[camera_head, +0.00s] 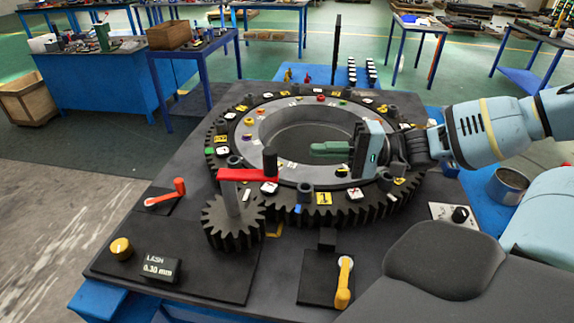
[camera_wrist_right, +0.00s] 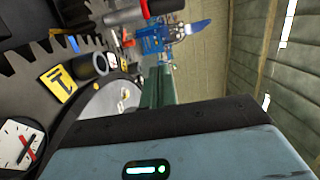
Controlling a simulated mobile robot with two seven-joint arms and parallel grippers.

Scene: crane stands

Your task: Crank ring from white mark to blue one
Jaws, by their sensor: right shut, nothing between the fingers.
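The large dark toothed ring (camera_head: 350,210) lies flat on the grey stand, with many small coloured tags and dark posts on its top. A small pinion (camera_head: 233,225) meets its near left edge. The pinion's crank has a red arm (camera_head: 247,174) and an upright black knob (camera_head: 270,160); the red arm also shows at the top of the right wrist view (camera_wrist_right: 160,7). A small blue tag (camera_head: 298,209) and a white tag (camera_head: 269,187) sit near the ring's front. My right gripper (camera_head: 316,149), with green fingers, is shut and empty above the ring's inner opening, apart from the crank knob. My left gripper is out of view.
A red-handled lever (camera_head: 179,187), yellow knob (camera_head: 121,247), "LASH 0.30 mm" display (camera_head: 160,268) and yellow-handled lever (camera_head: 343,290) are on the stand. A thin black post (camera_head: 337,50) rises behind the ring. A metal can (camera_head: 507,187) stands at right. Workbenches stand farther back.

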